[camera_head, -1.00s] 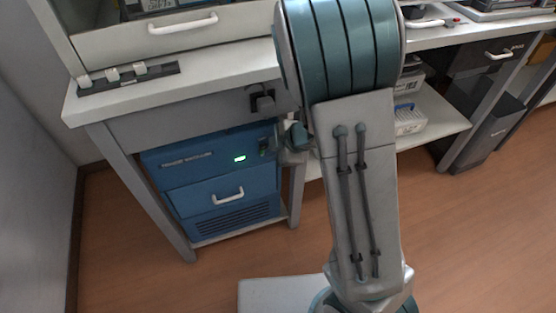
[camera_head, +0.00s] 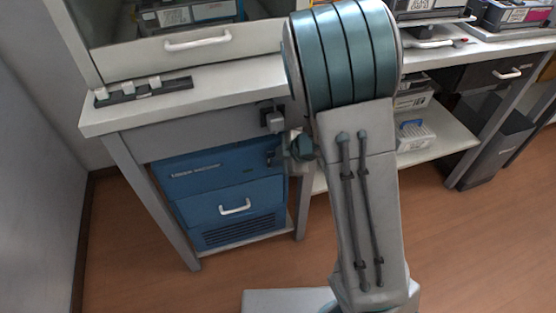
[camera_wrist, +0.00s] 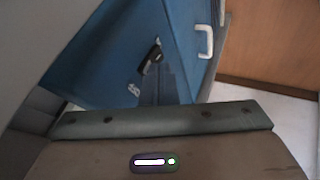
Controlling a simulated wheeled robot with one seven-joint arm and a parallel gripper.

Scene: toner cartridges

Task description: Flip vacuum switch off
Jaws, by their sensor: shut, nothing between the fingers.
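The blue vacuum unit (camera_head: 220,190) stands on a low shelf under the left bench, with a white drawer handle on its front. No green light shows on its panel. Its dark switch (camera_head: 271,157) is at the upper right of the front. In the wrist view the switch (camera_wrist: 150,58) is a black rocker or lever, tilted in that picture, beside small white markings. My gripper (camera_wrist: 163,85) is shut and empty, its tips close to the switch; I cannot tell whether they touch it. In the head view my arm hides most of my gripper.
A bench leg (camera_head: 305,200) stands right of the vacuum. The white bench top (camera_head: 230,78) overhangs it. The wooden floor in front is clear.

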